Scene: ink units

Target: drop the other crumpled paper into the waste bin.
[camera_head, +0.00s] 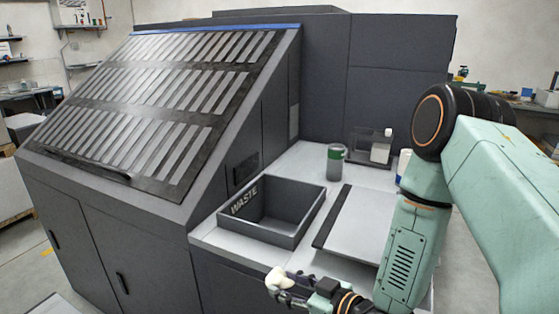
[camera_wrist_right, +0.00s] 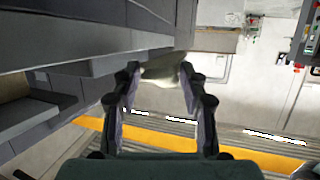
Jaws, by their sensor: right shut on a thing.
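The crumpled paper (camera_head: 277,277), off-white, is between the fingertips of my right gripper (camera_head: 287,283) at the bottom of the head view. My right gripper is shut on it. The paper also shows between the fingers in the right wrist view (camera_wrist_right: 162,68). The waste bin (camera_head: 287,203) is a dark grey open box marked WASTE on the light counter. The gripper and paper are in front of the bin, on its near side, apart from it. The part of the bin floor that shows holds no paper; the near wall hides the rest. My left gripper is not in view.
A flat grey panel with a dark edge strip (camera_head: 331,216) lies right of the bin. A large slatted dark cabinet (camera_head: 150,110) rises at left.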

